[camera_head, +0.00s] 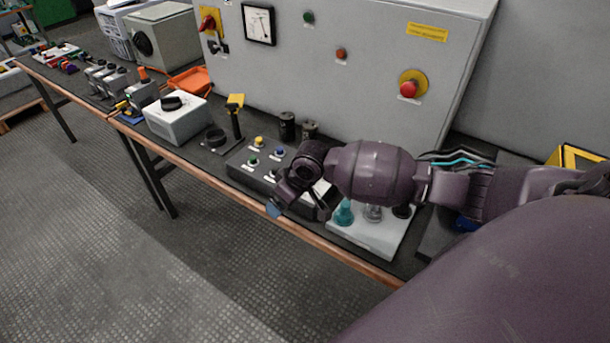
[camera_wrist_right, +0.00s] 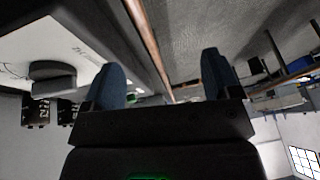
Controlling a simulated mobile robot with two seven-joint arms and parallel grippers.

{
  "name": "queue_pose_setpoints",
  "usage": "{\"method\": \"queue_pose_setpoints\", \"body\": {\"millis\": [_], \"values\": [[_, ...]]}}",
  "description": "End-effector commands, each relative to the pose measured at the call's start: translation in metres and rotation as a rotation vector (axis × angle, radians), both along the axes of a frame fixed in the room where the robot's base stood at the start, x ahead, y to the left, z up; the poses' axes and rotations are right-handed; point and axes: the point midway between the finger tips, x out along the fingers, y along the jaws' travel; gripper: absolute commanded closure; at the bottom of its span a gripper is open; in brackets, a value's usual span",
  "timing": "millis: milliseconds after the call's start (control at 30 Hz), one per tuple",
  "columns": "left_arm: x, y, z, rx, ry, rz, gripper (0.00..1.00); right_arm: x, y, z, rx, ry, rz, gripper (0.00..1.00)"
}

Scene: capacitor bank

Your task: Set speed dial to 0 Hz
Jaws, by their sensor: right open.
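The speed dial is most likely the black knob (camera_head: 171,103) on top of a white box (camera_head: 180,126) on the bench, left of my right gripper. In the right wrist view a dark knob (camera_wrist_right: 55,75) stands on a white panel with printed marks, left of the fingers. The knob's setting is too small to read. My right gripper (camera_head: 274,207) is by the bench's front edge, in front of a button panel and apart from the white box. Its two blue fingertips (camera_wrist_right: 162,82) are spread with nothing between them. My left gripper is not in view.
A button box (camera_head: 262,166) and a dark joystick base (camera_head: 217,140) with a yellow-topped stick stand between my right gripper and the white box. A grey cabinet (camera_head: 330,65) rises behind. A white panel with coloured knobs (camera_head: 370,232) lies under my right arm. Floor is clear in front.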

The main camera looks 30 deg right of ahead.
Motion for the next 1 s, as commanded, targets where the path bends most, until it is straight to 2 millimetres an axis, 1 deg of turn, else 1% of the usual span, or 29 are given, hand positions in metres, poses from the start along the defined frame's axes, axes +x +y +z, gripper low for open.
{"method": "queue_pose_setpoints", "body": {"millis": [33,100,167,300,400,467,600,667,767,867,1000], "values": [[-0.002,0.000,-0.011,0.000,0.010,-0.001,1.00,0.012,-0.012,0.002,-0.036,0.034,-0.004,0.17],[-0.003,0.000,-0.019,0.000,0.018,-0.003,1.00,0.024,-0.028,0.011,-0.074,0.088,-0.020,0.17],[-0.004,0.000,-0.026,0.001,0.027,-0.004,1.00,0.033,-0.042,0.021,-0.108,0.134,-0.037,0.17],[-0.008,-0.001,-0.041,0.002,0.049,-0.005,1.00,0.051,-0.074,0.047,-0.175,0.229,-0.091,0.17],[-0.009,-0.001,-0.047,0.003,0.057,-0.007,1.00,0.058,-0.092,0.065,-0.207,0.282,-0.130,0.17],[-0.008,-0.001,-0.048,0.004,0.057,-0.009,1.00,0.061,-0.101,0.074,-0.221,0.307,-0.150,0.17],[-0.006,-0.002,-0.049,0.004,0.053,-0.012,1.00,0.065,-0.112,0.088,-0.237,0.340,-0.179,0.17],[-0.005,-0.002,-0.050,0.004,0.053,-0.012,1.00,0.065,-0.114,0.090,-0.240,0.347,-0.184,0.17],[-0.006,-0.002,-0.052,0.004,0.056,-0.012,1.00,0.065,-0.115,0.086,-0.241,0.351,-0.187,0.17],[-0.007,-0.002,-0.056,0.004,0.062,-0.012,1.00,0.065,-0.115,0.073,-0.241,0.352,-0.187,0.17],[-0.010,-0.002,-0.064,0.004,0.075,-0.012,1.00,0.065,-0.114,0.048,-0.241,0.356,-0.187,0.17]]}}
